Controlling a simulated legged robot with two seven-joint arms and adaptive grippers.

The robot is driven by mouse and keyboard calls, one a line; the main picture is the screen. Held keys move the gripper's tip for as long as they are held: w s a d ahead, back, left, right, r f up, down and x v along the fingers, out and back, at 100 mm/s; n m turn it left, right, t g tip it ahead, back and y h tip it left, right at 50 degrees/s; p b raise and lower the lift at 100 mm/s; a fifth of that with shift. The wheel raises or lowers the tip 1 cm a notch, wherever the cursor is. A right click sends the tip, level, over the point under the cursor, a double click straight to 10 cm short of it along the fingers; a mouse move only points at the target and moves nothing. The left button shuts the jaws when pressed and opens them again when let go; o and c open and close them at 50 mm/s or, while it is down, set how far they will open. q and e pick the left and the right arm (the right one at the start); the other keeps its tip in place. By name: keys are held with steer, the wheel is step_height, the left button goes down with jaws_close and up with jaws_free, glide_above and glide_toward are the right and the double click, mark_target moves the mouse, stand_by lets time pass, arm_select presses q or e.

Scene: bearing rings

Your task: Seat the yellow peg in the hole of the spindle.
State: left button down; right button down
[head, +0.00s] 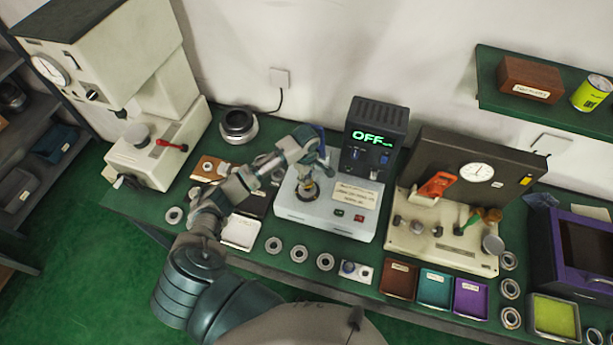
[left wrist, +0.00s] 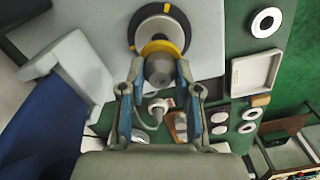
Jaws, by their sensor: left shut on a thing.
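My left gripper (head: 307,168) is over the spindle (head: 308,190) on the light grey machine (head: 330,216). In the left wrist view the left gripper (left wrist: 159,70) is shut on the yellow peg (left wrist: 158,47), which shows a yellow collar and a grey round end between the fingers. The spindle (left wrist: 160,12) lies just beyond the peg there, a dark disc with a pale centre and yellow marks. The peg overlaps the spindle's edge in that view, and its tip and the hole are hidden. I cannot tell whether they touch. My right gripper is not in view.
A control box (head: 374,145) reading OFF stands behind the spindle. A gauge fixture (head: 440,235) is to the right. Several bearing rings (head: 299,253) lie along the bench's front, near small brown, teal and purple trays (head: 434,304). A white tray (head: 240,246) lies left of the machine.

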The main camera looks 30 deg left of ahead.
arm_select(q)
steer(key=shift+a, duration=0.35)
steer(key=shift+d+f, duration=0.1)
steer(key=shift+f, duration=0.1)
steer(key=shift+d+f, duration=0.2)
steer(key=shift+f, duration=0.4)
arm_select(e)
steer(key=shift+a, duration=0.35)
arm_select(q)
steer(key=shift+a+f, duration=0.2)
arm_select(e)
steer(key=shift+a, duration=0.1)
arm_select(q)
steer(key=shift+r, duration=0.1)
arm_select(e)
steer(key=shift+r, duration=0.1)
arm_select(q)
steer(key=shift+d+r, duration=0.1)
steer(key=shift+r, duration=0.4)
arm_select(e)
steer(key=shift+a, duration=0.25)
arm_select(q)
steer(key=shift+d, duration=0.25)
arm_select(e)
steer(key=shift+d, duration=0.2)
